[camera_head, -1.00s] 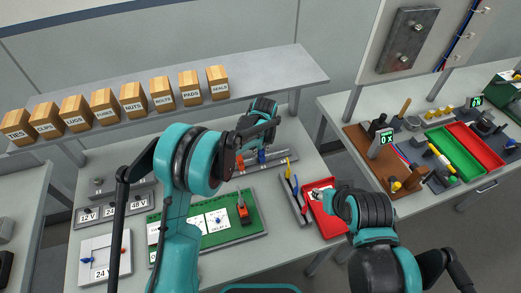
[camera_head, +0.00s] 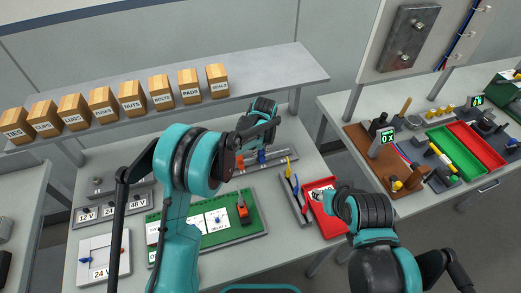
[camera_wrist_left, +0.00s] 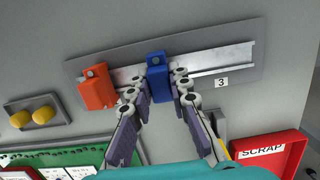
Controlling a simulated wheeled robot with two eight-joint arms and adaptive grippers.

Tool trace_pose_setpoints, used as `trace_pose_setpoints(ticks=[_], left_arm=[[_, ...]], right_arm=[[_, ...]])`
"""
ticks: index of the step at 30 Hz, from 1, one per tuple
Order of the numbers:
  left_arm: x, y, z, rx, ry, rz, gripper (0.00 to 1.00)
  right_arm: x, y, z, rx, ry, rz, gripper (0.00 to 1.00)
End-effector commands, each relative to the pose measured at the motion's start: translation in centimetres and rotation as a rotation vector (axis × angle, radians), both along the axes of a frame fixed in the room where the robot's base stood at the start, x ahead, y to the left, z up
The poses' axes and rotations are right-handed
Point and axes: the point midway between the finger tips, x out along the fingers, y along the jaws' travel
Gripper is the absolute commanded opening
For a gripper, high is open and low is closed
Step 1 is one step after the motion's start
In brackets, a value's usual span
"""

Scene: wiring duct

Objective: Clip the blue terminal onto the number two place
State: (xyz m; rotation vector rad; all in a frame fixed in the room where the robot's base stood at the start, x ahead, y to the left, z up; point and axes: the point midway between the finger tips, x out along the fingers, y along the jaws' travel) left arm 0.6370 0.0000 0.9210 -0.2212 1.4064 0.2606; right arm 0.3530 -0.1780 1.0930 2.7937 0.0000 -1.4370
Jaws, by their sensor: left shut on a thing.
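The blue terminal (camera_wrist_left: 157,78) is between the fingers of my left gripper (camera_wrist_left: 160,92), which is shut on it. It stands at the middle of the metal rail (camera_wrist_left: 225,60), right of the orange terminal (camera_wrist_left: 97,90). I cannot tell whether the blue terminal is seated on the rail or just touching it. A "3" label (camera_wrist_left: 221,83) sits below the rail's right part; no number two label shows, and the fingers cover the area below the blue terminal. In the head view, the blue terminal (camera_head: 262,156) shows beneath my left wrist.
A red scrap tray (camera_head: 327,222) and a narrow holder of coloured tools (camera_head: 294,205) stand right of the green board (camera_head: 250,222). Small boxes (camera_head: 161,90) line the shelf behind. The rail's right part is empty.

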Motion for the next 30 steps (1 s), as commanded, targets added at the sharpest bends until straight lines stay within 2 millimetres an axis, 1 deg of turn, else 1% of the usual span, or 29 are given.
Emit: trace_pose_setpoints(ticks=[12, 13, 14, 15, 16, 25, 28, 30], left_arm=[[0.0, 0.0, -1.1, 0.0, 0.0, 0.0, 0.0], [0.0, 0.0, -1.1, 0.0, 0.0, 0.0, 0.21], [0.0, 0.0, -1.1, 0.0, 0.0, 0.0, 0.29], [0.0, 0.0, -1.1, 0.0, 0.0, 0.0, 0.39], [0.0, 0.0, -1.1, 0.0, 0.0, 0.0, 0.42], [0.0, 0.0, -0.9, 0.0, 0.0, 0.0, 0.42], [-0.1, -0.1, 0.0, 0.0, 0.0, 0.0, 0.42], [-0.3, -0.1, 1.1, 0.0, 0.0, 0.0, 0.42]], right_arm=[[0.0, 0.0, -0.9, 0.0, 0.0, 0.0, 0.39], [0.0, 0.0, -0.9, 0.0, 0.0, 0.0, 0.39], [0.0, 0.0, -0.9, 0.0, 0.0, 0.0, 0.39], [0.0, 0.0, -0.9, 0.0, 0.0, 0.0, 0.39], [0.0, 0.0, -0.8, 0.0, 0.0, 0.0, 0.39], [0.0, 0.0, -0.8, 0.0, 0.0, 0.0, 0.39], [0.0, 0.0, -0.8, 0.0, 0.0, 0.0, 0.39], [0.0, 0.0, -0.8, 0.0, 0.0, 0.0, 0.39]])
